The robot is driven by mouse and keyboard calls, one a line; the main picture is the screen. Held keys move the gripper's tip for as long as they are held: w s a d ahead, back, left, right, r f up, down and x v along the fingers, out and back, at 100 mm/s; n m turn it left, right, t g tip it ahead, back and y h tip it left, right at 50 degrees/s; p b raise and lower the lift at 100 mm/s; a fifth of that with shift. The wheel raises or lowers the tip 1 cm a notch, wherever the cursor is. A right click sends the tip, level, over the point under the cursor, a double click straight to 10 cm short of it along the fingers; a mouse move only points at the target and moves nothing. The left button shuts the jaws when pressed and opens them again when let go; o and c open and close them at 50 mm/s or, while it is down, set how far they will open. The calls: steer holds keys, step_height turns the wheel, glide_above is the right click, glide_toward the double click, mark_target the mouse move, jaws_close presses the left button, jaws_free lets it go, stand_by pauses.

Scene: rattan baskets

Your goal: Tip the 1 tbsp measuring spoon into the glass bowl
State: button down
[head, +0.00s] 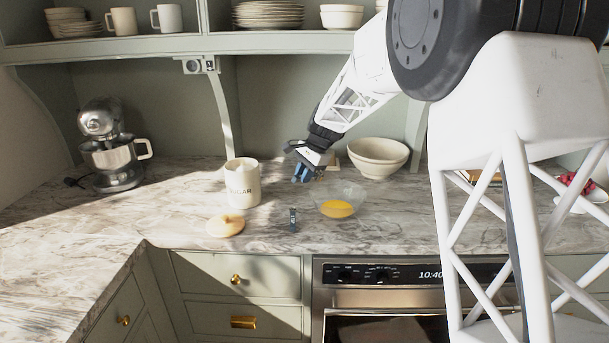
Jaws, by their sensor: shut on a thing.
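My gripper (301,178), with blue fingertips, is above the counter, just left of and above the glass bowl. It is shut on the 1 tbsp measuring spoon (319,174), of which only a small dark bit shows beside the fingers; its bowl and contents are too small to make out. The clear glass bowl (352,191) stands on the counter with orange-yellow egg yolk (336,208) in it. My gripper is apart from the bowl.
A white sugar canister (243,187) stands left, its wooden lid (226,226) in front. A small dark-blue item (293,219) lies left of the glass bowl. A cream bowl (378,158) stands behind right. A mixer (112,150) is far left. A shelf (270,43) hangs above.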

steer(key=shift+a+r+h, duration=0.25)
steer(key=shift+h, duration=0.85)
steer(key=shift+a+r+h, duration=0.2)
steer(key=shift+r+h, duration=0.05)
steer(key=shift+h, duration=0.85)
